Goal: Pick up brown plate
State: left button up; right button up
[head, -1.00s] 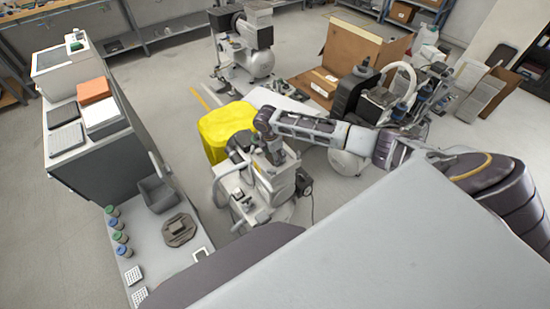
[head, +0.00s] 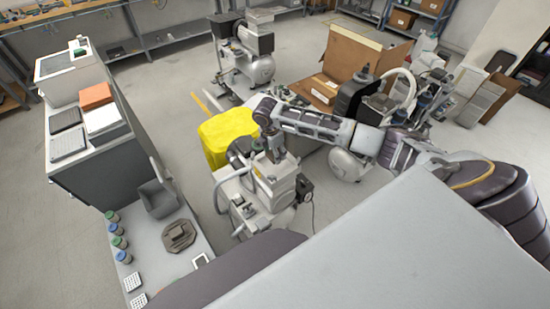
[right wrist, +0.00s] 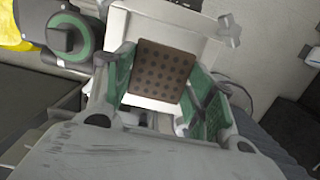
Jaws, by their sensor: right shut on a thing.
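The brown plate (right wrist: 163,72) is a small square with rows of dark holes. In the right wrist view it sits between the green-padded fingers of my right gripper (right wrist: 160,88), which is shut on it. In the head view my right gripper (head: 275,150) is over the top of the white and grey compressor unit (head: 272,190) beside the yellow cover. The plate cannot be made out there. My left gripper is not in view.
A yellow cover (head: 228,134) is just left of my right gripper. A low bench (head: 160,245) at lower left holds capped jars and a grey-brown fixture (head: 179,235). Another compressor (head: 250,60) and an open cardboard box (head: 360,60) stand behind.

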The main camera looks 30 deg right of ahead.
jog(key=shift+r, duration=2.25)
jog(key=shift+m, duration=0.3)
jog(key=m, duration=0.4)
jog(key=shift+s+g, duration=0.15)
jog(key=shift+g, duration=0.25)
jog(key=m, duration=0.2)
jog(key=s+m, duration=0.1)
jog(key=m, duration=0.1)
jog(key=shift+m+g, duration=0.3)
jog(key=shift+m, duration=0.1)
jog(key=m, duration=0.3)
jog(key=s+m+y, duration=0.1)
jog(key=shift+a+r+m, duration=0.2)
jog(key=shift+a+m, duration=0.05)
jog(key=shift+m, duration=0.05)
jog(key=s+a+r+m, duration=0.2)
jog(key=a+m, duration=0.3)
jog(key=a, duration=0.6)
jog(key=shift+s+a+g+y, duration=0.3)
jog(key=shift+s+y, duration=0.1)
jog(key=shift+s, duration=0.1)
